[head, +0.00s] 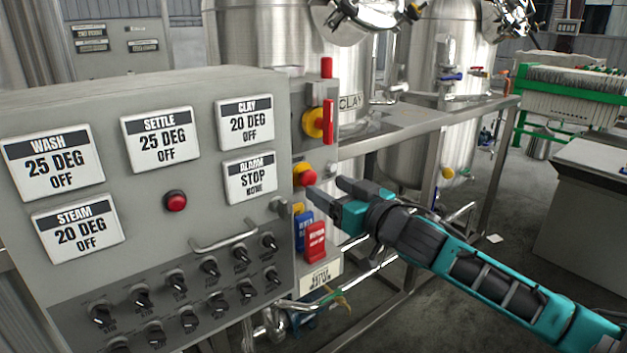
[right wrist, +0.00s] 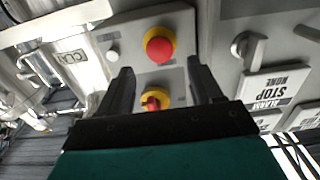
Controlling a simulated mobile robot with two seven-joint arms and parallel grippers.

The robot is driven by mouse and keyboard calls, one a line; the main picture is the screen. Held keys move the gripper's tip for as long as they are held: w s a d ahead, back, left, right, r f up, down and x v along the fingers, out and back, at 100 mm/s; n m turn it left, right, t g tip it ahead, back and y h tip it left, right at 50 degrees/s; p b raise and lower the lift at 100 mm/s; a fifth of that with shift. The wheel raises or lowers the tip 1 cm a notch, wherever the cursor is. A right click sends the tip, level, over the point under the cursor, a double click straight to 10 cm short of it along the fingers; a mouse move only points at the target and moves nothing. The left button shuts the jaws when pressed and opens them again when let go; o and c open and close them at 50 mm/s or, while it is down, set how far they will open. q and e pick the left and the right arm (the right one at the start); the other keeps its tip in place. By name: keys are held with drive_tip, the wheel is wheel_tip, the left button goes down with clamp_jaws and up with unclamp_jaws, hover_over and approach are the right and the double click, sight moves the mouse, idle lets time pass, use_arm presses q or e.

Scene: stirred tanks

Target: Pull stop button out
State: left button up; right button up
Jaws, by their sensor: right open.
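The stop button is a round red mushroom head on a yellow ring (head: 305,174), on the narrow side face of the grey control cabinet. It also shows in the right wrist view as the round red head (right wrist: 159,47), near the top centre. My right gripper (head: 326,188) is open and empty, its fingers pointing at that face just right of the button. In the right wrist view the fingers (right wrist: 159,66) stand on either side below the button. Contact cannot be made out. My left gripper is not in view.
The cabinet front (head: 150,190) carries displays, knobs and a handle. Steel tanks and a frame (head: 430,122) stand behind.

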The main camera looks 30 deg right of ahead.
sight(311, 178)
drive_tip(key=shift+w+a, duration=0.15)
drive_tip(key=shift+w, duration=1.3)
drive_tip(key=shift+w+a, duration=0.1)
drive_tip(key=shift+w, duration=1.35)
clamp_jaws()
